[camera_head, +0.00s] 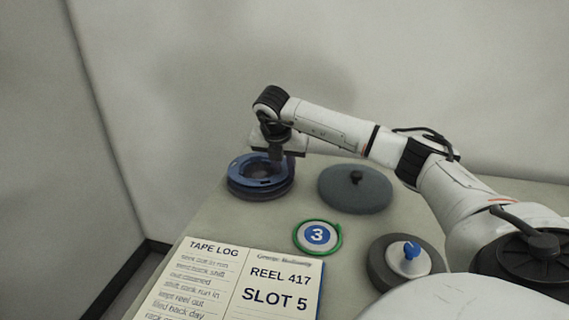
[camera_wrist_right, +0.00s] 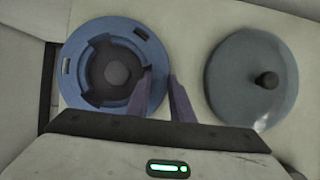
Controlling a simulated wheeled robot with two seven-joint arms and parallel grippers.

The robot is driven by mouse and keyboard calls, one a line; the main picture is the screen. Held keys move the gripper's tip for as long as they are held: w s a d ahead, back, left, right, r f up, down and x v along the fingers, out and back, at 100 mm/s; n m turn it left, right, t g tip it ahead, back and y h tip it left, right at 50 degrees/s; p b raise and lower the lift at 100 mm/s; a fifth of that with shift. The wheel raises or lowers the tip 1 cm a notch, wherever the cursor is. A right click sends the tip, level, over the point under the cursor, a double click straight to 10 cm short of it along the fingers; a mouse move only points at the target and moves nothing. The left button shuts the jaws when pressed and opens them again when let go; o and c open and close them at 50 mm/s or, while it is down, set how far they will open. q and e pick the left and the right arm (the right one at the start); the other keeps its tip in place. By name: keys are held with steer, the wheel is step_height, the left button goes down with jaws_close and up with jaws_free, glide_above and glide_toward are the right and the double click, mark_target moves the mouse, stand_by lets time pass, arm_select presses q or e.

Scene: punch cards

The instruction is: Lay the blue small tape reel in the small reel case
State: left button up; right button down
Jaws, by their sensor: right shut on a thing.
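The blue small tape reel (camera_head: 246,168) is a flat ring with slots, at the left of the table. It also shows in the wrist view (camera_wrist_right: 153,55). My right gripper (camera_head: 277,160) is shut on its right rim, one finger inside the ring and one outside. A dark round base (camera_head: 258,193), which looks like the small reel case, is directly under the reel. I cannot tell whether the reel touches it or hovers slightly above. My left gripper is not in view.
A grey round lid with a dark knob (camera_head: 350,198) lies right of the reel. Nearer are a green-rimmed disc marked 3 (camera_head: 318,236), an open tape log (camera_head: 232,278) and a dark disc with a white hub and blue knob (camera_head: 382,272). A wall stands behind.

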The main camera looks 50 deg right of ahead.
steer(key=shift+f+b, duration=0.65)
steer(key=shift+f, duration=0.3)
stand_by(0.6)
steer(key=c, duration=1.5)
jaws_free()
steer(key=shift+c, duration=0.4)
steer(key=shift+c, duration=1.3)
